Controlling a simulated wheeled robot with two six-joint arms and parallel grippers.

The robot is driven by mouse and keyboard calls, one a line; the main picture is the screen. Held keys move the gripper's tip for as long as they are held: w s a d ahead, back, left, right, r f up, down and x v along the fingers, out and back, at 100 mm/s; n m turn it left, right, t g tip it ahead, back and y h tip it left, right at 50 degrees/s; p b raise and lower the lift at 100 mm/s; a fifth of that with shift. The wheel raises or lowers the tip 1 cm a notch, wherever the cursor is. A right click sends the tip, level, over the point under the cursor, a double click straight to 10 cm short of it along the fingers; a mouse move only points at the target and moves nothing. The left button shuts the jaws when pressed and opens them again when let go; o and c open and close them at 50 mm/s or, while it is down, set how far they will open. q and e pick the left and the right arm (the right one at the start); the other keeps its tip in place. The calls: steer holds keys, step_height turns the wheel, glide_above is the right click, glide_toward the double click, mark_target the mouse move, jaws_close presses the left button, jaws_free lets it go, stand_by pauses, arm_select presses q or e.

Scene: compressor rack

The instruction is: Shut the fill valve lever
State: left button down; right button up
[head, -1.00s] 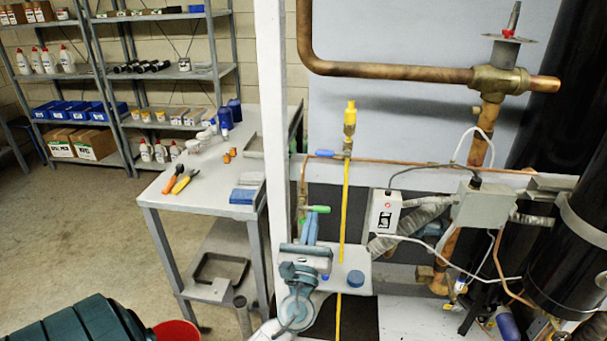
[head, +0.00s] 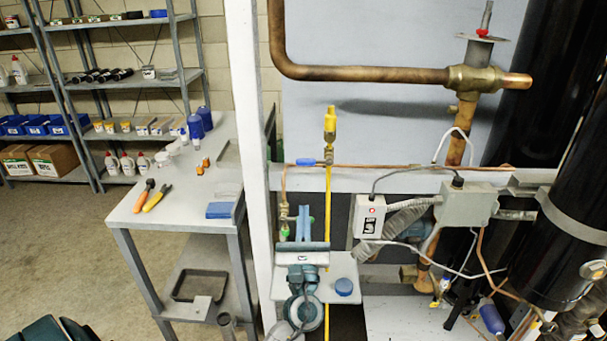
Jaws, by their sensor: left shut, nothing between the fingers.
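A valve on the thin copper pipe left of the yellow hose (head: 328,200) has a green lever (head: 312,221). The lever points to the right, across the pipe. Its middle is hidden behind my left gripper (head: 304,209). That gripper is shut and empty, its blue fingers pointing up in front of the lever; I cannot tell whether they touch it. A blue lever (head: 305,162) lies along the horizontal copper pipe above. A yellow valve (head: 330,125) tops the yellow hose. Which handle is the fill valve lever is not labelled. My right gripper is not in view.
A white post (head: 249,150) stands left of the pipework. A grey control box (head: 370,215) with cables is close on the right. A small shelf with a blue cap (head: 344,286) is below. A workbench (head: 185,215) with tools stands at left.

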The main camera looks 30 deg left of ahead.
mark_target(314, 162)
arm_select(q)
steer(key=w+a+r+p, duration=0.1)
steer(key=r, duration=0.1)
steer(key=w+r+p, duration=0.1)
steer(key=p, duration=0.1)
steer(key=w+a+r+p, duration=0.1)
steer(key=w+r, duration=0.1)
steer(key=shift+a+r+p, duration=0.3)
steer(key=shift+a+r, duration=0.05)
steer(key=shift+r+p, duration=0.35)
steer(key=shift+r, duration=0.15)
steer(key=shift+w, duration=0.1)
